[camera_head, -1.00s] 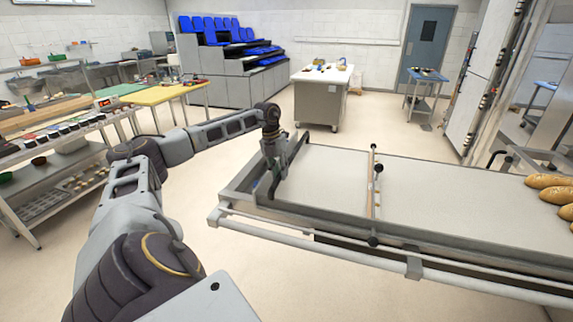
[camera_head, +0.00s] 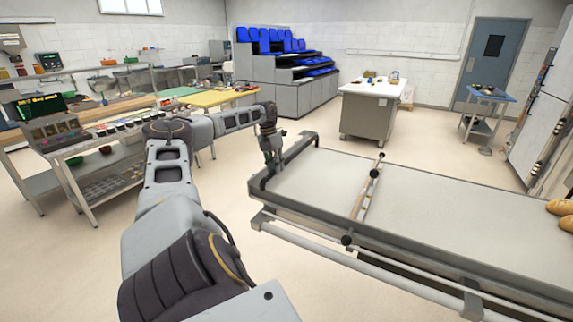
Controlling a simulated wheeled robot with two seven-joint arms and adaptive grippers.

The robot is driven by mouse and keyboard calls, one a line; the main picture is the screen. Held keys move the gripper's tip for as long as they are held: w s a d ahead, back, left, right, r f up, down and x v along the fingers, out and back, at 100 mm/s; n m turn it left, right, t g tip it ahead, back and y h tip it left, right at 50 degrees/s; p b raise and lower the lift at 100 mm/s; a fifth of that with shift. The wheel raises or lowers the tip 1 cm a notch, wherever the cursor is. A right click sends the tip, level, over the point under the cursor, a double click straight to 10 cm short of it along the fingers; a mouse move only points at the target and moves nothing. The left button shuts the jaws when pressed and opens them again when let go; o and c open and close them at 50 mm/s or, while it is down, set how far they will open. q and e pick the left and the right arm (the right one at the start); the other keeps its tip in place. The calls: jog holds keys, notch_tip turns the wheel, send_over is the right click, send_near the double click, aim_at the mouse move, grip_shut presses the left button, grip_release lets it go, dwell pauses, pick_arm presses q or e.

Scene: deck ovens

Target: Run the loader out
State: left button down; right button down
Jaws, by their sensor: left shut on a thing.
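The loader (camera_head: 430,215) is a long flat grey-white belt in a metal frame, reaching from the middle of the view to the right edge. A wooden cross bar (camera_head: 366,188) with black knobs lies across it. Bread loaves (camera_head: 560,207) sit on its far right part. My left gripper (camera_head: 272,165) is at the loader's left end, shut on the dark end handle (camera_head: 263,178); the fingertips are partly hidden by the frame. My right gripper is out of view.
A white-topped worktable (camera_head: 375,90) and a small blue table (camera_head: 488,97) stand behind. A shelf with blue trays (camera_head: 275,45) is at the back wall. Work counters (camera_head: 100,150) line the left. Open floor lies left of and behind the loader.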

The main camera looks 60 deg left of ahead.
pick_arm(q)
jog(key=shift+s+a+r, duration=0.1)
jog(key=shift+s+a, duration=0.35)
jog(key=shift+a, duration=0.3)
jog(key=c, duration=1.5)
grip_release()
jog(key=shift+a, duration=0.1)
jog(key=shift+o, duration=1)
jog(key=shift+s+a, duration=0.1)
jog(key=shift+s, duration=0.05)
jog(key=shift+r, duration=0.2)
notch_tip(320, 180, up, 11)
jog(key=s+a, duration=0.1)
jog(key=a, duration=0.1)
jog(key=shift+s, duration=0.1)
